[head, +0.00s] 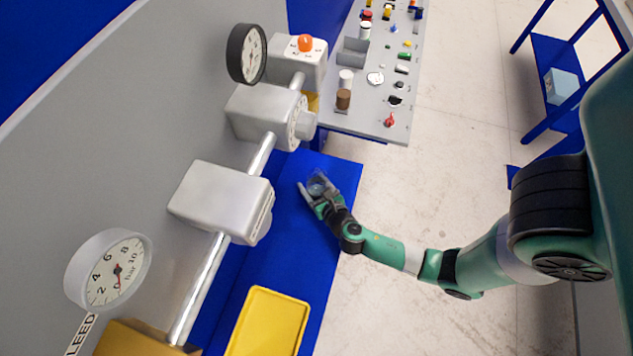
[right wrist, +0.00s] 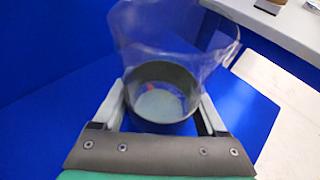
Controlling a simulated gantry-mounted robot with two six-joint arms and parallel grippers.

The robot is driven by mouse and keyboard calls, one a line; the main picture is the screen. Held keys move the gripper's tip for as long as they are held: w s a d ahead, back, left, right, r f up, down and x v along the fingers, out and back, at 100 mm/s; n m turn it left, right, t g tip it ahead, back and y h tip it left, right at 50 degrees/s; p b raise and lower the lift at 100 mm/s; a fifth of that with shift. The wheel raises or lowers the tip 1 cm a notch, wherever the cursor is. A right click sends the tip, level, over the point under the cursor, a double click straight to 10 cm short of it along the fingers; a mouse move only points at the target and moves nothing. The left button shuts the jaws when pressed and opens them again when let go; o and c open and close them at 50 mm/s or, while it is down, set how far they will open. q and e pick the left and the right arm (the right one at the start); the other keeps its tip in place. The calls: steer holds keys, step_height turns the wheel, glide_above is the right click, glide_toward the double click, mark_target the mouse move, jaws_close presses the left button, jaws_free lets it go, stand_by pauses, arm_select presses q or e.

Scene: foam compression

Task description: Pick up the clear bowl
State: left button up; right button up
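The clear bowl (right wrist: 165,45) is see-through, with a dark round band (right wrist: 162,78) low on it and a small red spot showing inside. In the head view the bowl (head: 319,182) is at the blue bench's far right part. My right gripper (head: 316,190) is at the bowl. In the right wrist view the two grey fingers of this gripper (right wrist: 163,108) stand on either side of the dark band, very close to it. Whether they press on it cannot be told. My left gripper is not in view.
The blue bench (head: 283,235) is bare around the bowl. A yellow tray (head: 268,322) lies at its near end. Grey machine housings (head: 222,197), a pipe and a pressure gauge (head: 108,270) line the left. A grey panel (head: 372,118) with knobs stands beyond the bench.

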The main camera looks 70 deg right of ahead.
jaws_close()
step_height(320, 180, up, 17)
steer(key=p, duration=1.1)
steer(key=shift+r+p, duration=0.4)
steer(key=shift+r, duration=0.15)
